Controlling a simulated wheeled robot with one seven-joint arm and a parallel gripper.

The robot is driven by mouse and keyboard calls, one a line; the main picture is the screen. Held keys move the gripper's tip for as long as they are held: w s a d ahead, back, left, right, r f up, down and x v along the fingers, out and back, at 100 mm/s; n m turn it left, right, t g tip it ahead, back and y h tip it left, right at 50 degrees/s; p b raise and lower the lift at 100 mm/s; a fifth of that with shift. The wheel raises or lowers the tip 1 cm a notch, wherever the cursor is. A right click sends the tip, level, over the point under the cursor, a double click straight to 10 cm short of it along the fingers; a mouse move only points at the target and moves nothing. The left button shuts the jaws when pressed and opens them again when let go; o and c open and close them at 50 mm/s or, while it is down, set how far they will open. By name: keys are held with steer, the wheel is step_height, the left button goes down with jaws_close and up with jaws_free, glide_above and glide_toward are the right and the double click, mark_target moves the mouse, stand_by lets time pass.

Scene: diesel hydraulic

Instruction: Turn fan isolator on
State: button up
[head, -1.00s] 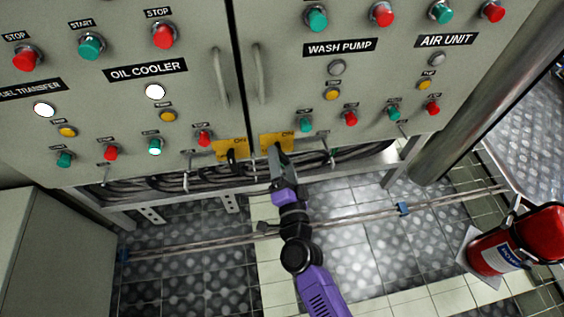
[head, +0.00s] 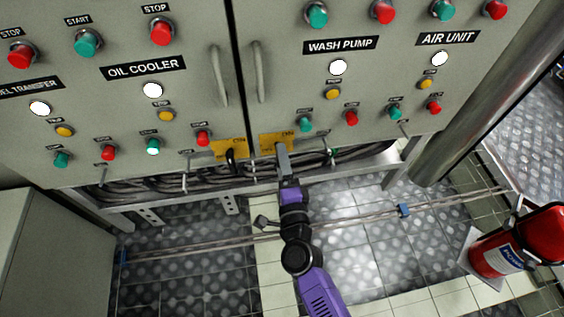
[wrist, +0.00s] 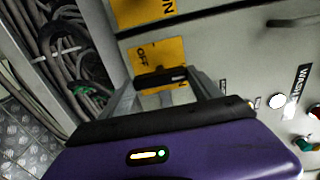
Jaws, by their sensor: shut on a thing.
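Two yellow isolator plates sit side by side at the cabinet's bottom edge: a left plate (head: 219,149) with a black handle (head: 230,157), and a right plate (head: 268,139). "ON" shows on both; no fan label is readable. My gripper (head: 282,147) is at the right plate and hides its handle in the head view. In the wrist view, the right plate (wrist: 172,50) shows "OFF", and its black handle (wrist: 160,79) lies across the picture between the fingers of my gripper (wrist: 163,86), which is shut on it. The other plate (wrist: 140,12) is at the top.
Lit white lamps include the wash pump lamp (head: 338,67) and air unit lamp (head: 440,58). Two door handles (head: 259,72) stick out above the plates. Cables (head: 170,182) and a frame run below. A red extinguisher (head: 497,250) stands on the right.

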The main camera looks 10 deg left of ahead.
steer(key=o, duration=1.4)
steer(key=shift+p+v, duration=0.35)
steer(key=shift+v, duration=3.55)
steer(key=v, duration=0.8)
steer(key=shift+b, duration=0.4)
